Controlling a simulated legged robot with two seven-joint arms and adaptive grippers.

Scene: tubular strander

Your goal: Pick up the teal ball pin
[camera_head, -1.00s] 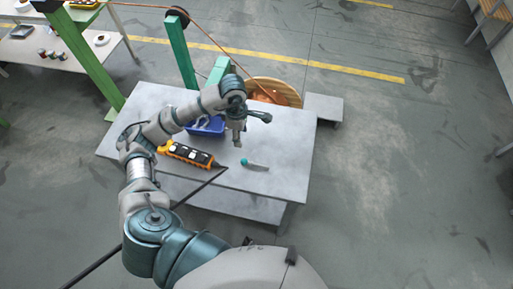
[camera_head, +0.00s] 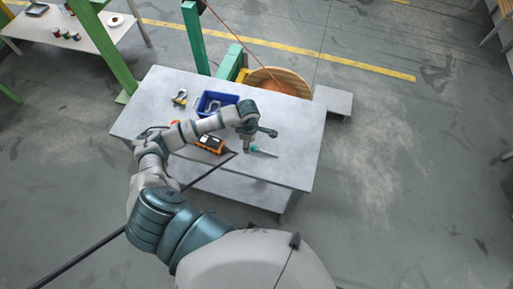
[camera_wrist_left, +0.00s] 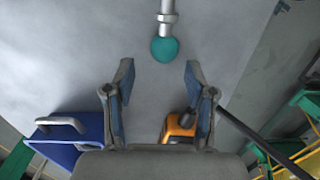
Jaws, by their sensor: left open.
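The teal ball pin lies on the grey table; its ball (camera_head: 254,148) shows in the head view close to my left gripper (camera_head: 248,148), with its pale shaft pointing right. In the left wrist view the teal ball (camera_wrist_left: 165,49) is just beyond the fingertips, roughly centred between them, and its metal shaft runs up out of the picture. My left gripper (camera_wrist_left: 158,71) is open and empty, pointing down toward the table. No contact with the pin shows. My right gripper is not in view.
The grey table (camera_head: 293,165) holds a blue bin (camera_head: 232,98) with metal parts, an orange-and-black device (camera_head: 209,144) and a shackle (camera_head: 180,98). A dark bar (camera_head: 100,243) crosses the table's front edge. The table right of the pin is clear.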

